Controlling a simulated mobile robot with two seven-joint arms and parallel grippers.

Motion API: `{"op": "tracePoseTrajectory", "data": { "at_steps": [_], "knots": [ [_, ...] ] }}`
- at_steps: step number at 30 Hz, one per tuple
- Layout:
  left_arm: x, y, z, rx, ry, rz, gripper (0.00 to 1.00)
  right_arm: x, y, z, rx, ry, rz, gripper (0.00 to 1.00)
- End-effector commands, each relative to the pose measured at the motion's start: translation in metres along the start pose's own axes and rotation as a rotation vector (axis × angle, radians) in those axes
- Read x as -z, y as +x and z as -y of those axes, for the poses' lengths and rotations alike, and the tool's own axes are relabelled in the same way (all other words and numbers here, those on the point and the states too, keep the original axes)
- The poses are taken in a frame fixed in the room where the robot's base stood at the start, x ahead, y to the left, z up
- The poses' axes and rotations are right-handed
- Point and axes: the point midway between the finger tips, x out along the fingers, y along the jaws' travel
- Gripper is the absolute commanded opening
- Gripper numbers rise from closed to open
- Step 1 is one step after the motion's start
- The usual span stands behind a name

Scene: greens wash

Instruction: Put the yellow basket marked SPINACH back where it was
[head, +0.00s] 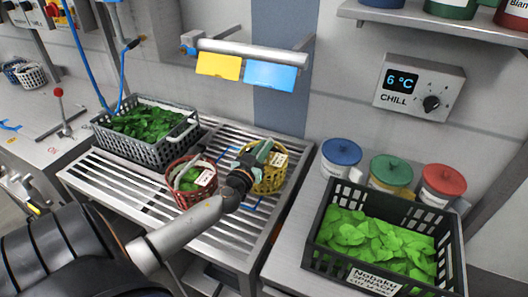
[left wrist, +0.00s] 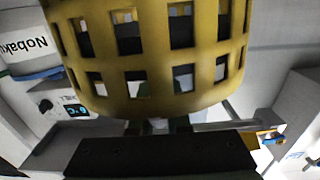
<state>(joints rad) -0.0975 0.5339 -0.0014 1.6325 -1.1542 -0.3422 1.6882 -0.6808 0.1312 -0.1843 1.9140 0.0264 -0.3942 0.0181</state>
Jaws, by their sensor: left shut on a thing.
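The yellow basket (head: 268,180) is at the right side of the slatted steel rack (head: 130,176), with a pale tag too small to read. I cannot tell whether it rests on the slats or hangs just above them. My left gripper (head: 254,158) is shut on it at its upper part and hides some of it. In the left wrist view the yellow basket (left wrist: 150,60) fills the upper middle, close to the dark gripper body. My right gripper is not in view.
A red basket (head: 178,197) with greens stands just left of the yellow one. A grey crate (head: 122,150) of greens is at the rack's back left. A black crate (head: 452,262) labelled SPINACH and lidded tubs, blue (head: 341,153), green (head: 391,170) and red (head: 443,182), stand on the right counter.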

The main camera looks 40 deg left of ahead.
Motion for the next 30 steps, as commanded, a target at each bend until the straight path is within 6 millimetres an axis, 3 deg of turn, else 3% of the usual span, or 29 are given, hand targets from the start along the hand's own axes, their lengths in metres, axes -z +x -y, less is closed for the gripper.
{"op": "tracePoseTrajectory", "data": {
  "at_steps": [14,15,22,30],
  "knots": [
    [-0.0095,0.0003,-0.0006,0.000,-0.001,-0.004,0.00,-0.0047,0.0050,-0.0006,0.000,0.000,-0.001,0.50],
    [-0.0095,0.0000,-0.0007,0.000,0.000,-0.002,0.17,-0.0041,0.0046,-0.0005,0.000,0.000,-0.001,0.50],
    [-0.0090,0.0000,-0.0005,0.000,0.000,-0.002,0.43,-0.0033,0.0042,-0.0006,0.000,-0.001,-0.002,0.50],
    [-0.0083,0.0000,-0.0005,0.000,0.000,-0.002,0.45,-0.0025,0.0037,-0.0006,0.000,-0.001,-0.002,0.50]
  ]
}}
